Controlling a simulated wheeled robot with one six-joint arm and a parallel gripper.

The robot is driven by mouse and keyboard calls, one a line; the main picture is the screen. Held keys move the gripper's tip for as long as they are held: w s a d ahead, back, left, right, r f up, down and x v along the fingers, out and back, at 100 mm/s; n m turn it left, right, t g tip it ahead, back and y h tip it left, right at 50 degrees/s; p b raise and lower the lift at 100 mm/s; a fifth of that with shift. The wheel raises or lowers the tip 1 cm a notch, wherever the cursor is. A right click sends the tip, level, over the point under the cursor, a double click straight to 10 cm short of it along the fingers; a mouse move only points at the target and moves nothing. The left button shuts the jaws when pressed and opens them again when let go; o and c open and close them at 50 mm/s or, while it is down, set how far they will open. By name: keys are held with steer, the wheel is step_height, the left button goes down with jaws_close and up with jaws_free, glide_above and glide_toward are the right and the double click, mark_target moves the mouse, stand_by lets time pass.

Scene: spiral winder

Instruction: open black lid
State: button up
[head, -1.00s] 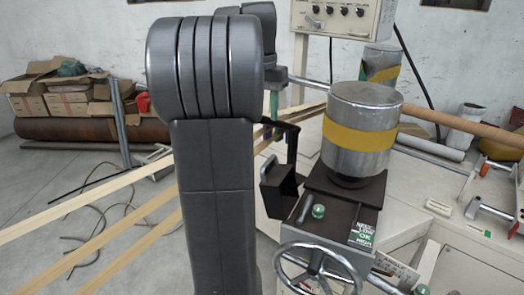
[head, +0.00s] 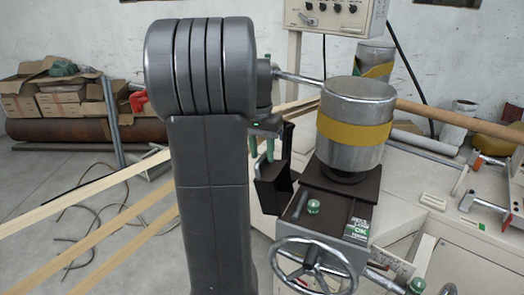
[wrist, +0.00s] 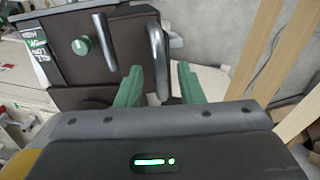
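A black box-like piece (head: 272,190) with an upright bar stands at the left side of the machine in the head view; I cannot tell for sure whether it is the black lid. In the wrist view, the two green fingers of my gripper (wrist: 159,86) are apart. A curved grey metal bar (wrist: 157,55) reaches down between them, and I see no clear contact. The dark machine top (wrist: 125,38) lies to its left.
The dark machine top carries a green knob (head: 313,207). A handwheel (head: 315,266) is in front. A metal drum with a yellow band (head: 355,128) stands close on the right. Long wooden strips (head: 85,204) cross the left. A control panel (head: 338,14) is behind.

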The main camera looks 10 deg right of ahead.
mark_target(276, 170)
jaws_close()
steer(key=s+d+p, duration=0.1)
steer(key=s+d+r+y+p, duration=0.1)
steer(key=shift+d+r+t, duration=0.3)
steer(key=shift+d+t, duration=0.1)
steer(key=shift+s+d, duration=0.35)
